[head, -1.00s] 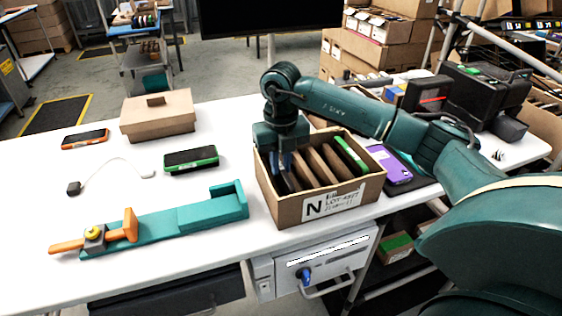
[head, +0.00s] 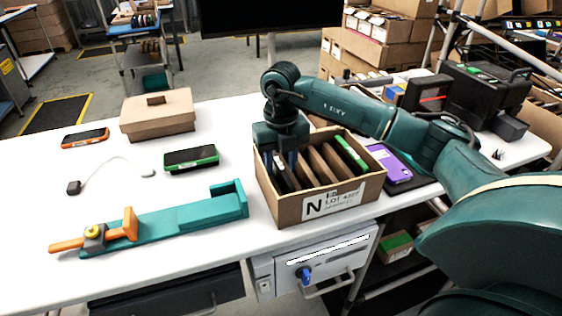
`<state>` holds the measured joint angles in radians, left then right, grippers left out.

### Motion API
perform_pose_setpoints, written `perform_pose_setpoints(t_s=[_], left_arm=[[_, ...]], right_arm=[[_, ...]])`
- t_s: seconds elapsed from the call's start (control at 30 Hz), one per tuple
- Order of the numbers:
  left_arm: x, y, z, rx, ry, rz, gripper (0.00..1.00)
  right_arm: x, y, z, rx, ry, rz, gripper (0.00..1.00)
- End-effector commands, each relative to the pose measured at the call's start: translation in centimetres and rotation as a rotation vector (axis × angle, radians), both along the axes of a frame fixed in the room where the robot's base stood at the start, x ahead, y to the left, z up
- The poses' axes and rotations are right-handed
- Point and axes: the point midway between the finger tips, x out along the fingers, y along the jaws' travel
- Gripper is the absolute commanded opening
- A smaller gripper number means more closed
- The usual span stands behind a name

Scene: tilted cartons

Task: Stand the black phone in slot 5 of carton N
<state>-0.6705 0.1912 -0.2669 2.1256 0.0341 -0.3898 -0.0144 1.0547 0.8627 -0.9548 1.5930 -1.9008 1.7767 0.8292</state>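Carton N (head: 333,204) is an open cardboard box with brown dividers, standing tilted on the white table near its front edge. My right gripper (head: 281,163) reaches down into its left end, with its two fingers apart. A dark, thin item, apparently the black phone (head: 282,182), stands between or just below the fingers in the leftmost part; the fingers and carton wall partly hide it. I cannot read slot numbers. A green-edged phone (head: 350,155) stands towards the carton's right end. My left gripper is not in view.
A purple phone (head: 391,164) lies right of the carton. A green-edged phone (head: 191,159), an orange-edged phone (head: 85,138), a charger with cable (head: 74,187), a lidded box (head: 158,114) and a teal fixture with orange clamp (head: 180,220) lie left. Table between them is clear.

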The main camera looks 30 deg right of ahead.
Motion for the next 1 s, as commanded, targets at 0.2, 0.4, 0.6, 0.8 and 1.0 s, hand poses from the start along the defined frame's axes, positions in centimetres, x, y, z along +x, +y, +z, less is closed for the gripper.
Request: perform_pose_setpoints(t_s=[0.2,0.4,0.6,0.8,1.0], left_arm=[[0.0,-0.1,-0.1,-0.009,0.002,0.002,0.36],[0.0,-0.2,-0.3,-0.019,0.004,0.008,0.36],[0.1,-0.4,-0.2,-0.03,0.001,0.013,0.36],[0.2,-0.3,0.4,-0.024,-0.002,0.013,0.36],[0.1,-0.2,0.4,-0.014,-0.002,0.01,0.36]], right_arm=[[0.1,0.0,1.1,0.0,-0.004,0.0,0.39],[0.1,0.0,5.2,0.001,-0.006,0.0,0.39],[0.1,0.0,9.7,0.001,-0.004,-0.001,0.39],[0.0,0.0,12.6,-0.001,-0.003,0.0,0.39],[0.0,0.0,13.2,-0.001,0.0,0.0,0.39]])
